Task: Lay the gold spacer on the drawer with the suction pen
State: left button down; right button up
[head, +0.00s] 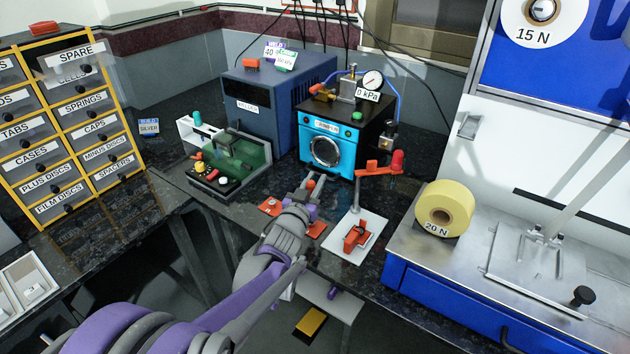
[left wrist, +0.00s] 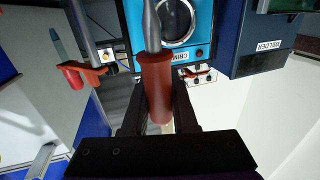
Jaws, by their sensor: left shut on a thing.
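My left gripper (head: 306,192) is over the dark bench in front of the blue crimper. In the left wrist view its fingers (left wrist: 160,98) are shut around the red handle of a pen-like tool (left wrist: 156,78), which I take for the suction pen. Its grey metal tip points away from the gripper, toward the crimper in that view. I cannot make out the gold spacer, nor anything on the tip. A drawer labelled SPACERS (head: 115,170) is in the yellow cabinet at left; a blue drawer front (head: 440,308) is under the steel bench at right. My right gripper is not in view.
A white plate with a red cradle (head: 357,238), a red clamp on a post (head: 380,166) and a yellow roll (head: 445,208) stand to the right. A green-topped fixture (head: 240,155) is left.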

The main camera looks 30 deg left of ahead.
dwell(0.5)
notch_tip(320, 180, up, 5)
jog(key=p, duration=0.5)
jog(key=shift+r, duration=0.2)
dwell(0.6)
dwell(0.5)
